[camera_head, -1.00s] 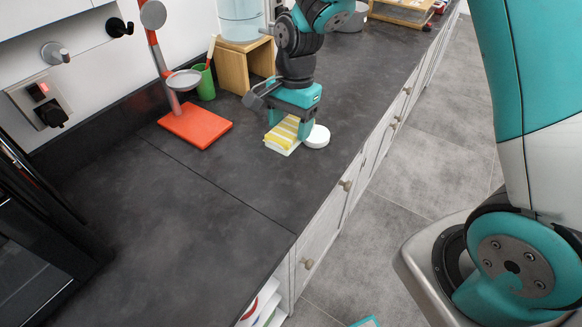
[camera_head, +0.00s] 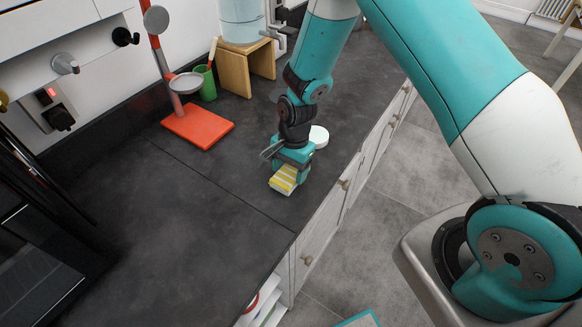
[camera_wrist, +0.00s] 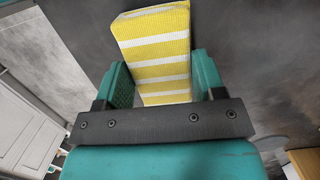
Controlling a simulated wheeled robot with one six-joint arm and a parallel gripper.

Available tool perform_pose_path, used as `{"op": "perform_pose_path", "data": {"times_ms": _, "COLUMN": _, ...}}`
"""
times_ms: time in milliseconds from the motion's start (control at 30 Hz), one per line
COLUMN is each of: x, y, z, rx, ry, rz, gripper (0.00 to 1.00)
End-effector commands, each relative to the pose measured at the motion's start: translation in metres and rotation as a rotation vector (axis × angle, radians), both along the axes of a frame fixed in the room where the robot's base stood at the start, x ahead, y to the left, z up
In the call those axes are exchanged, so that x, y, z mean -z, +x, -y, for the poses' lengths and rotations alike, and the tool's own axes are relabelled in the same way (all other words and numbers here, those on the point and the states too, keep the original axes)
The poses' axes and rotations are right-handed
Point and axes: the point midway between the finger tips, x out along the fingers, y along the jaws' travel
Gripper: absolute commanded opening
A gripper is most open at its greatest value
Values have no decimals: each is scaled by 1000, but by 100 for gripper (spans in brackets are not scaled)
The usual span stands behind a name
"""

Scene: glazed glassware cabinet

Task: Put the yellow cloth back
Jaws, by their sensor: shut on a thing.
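The yellow cloth (camera_head: 284,180), folded and striped yellow and white, is held in my gripper (camera_head: 289,171) over the dark counter near its front edge. In the wrist view the cloth (camera_wrist: 152,42) sits between the two green fingers of my gripper (camera_wrist: 160,80), which is shut on it. Its far end sticks out beyond the fingertips. I cannot tell whether the cloth touches the counter or hangs a little above it.
A white round disc (camera_head: 319,136) lies just behind my gripper. A red-based stand (camera_head: 198,126) with a grey dish, a green cup (camera_head: 207,84) and a wooden stand (camera_head: 236,72) are farther back. The counter's near left part (camera_head: 150,230) is clear.

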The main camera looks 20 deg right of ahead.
Motion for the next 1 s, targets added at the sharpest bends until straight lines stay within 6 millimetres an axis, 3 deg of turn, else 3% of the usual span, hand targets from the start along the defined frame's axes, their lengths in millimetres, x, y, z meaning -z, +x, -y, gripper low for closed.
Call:
{"op": "perform_pose_path", "data": {"times_ms": 33, "x": 2, "y": 0, "z": 0, "rx": 0, "ry": -1, "rz": -1, "gripper": 68}}
{"op": "perform_pose_path", "data": {"times_ms": 133, "x": 2, "y": -1, "z": 0, "rx": 0, "ry": 0, "rz": -1, "gripper": 89}}
{"op": "perform_pose_path", "data": {"times_ms": 533, "x": -7, "y": 1, "z": 1, "rx": 0, "ry": 0, "rz": 0, "gripper": 89}}
{"op": "perform_pose_path", "data": {"times_ms": 1000, "x": -96, "y": 8, "z": 13, "rx": 1, "ry": 1, "rz": 4, "gripper": 89}}
